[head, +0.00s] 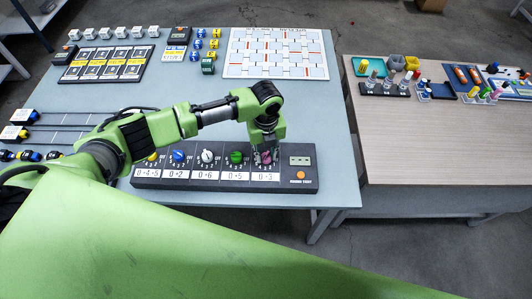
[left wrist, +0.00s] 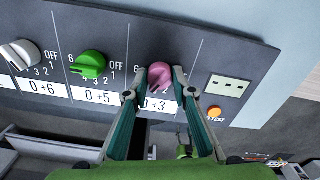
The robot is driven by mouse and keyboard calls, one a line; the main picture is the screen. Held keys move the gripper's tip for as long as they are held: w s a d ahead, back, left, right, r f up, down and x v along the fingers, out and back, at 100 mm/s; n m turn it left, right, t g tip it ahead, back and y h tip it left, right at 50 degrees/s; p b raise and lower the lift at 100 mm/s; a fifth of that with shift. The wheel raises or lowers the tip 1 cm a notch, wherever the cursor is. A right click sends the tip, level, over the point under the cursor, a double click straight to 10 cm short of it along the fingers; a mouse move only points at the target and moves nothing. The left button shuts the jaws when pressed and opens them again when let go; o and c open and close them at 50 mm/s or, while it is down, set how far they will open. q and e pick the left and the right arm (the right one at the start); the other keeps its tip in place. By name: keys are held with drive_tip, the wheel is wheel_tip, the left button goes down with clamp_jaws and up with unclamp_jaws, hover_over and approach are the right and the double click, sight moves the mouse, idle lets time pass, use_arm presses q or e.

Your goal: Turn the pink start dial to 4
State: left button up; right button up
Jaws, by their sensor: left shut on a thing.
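The pink start dial (left wrist: 160,74) is the rightmost dial on the dark control panel (head: 225,183), above a label reading 0+3. My left gripper (head: 267,156) comes down over it from above. In the left wrist view the two fingertips (left wrist: 159,88) are on either side of the pink dial, shut on it. The dial's numbers are largely hidden by the fingers, so I cannot read its setting. In the head view only a bit of the pink dial (head: 267,158) shows between the fingers. My right gripper is not in view.
A green dial (left wrist: 90,65) and a white dial (left wrist: 20,54) sit to the left on the panel. A small display (head: 299,161) and an orange test button (head: 300,175) are to the right. The blue-grey table (head: 200,95) has bare room behind the panel.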

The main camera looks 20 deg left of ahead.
sight(267, 155)
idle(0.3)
use_arm(q)
drive_tip(key=o, duration=1.1)
wheel_tip(267, 155, up, 12)
drive_tip(key=shift+d, duration=0.1)
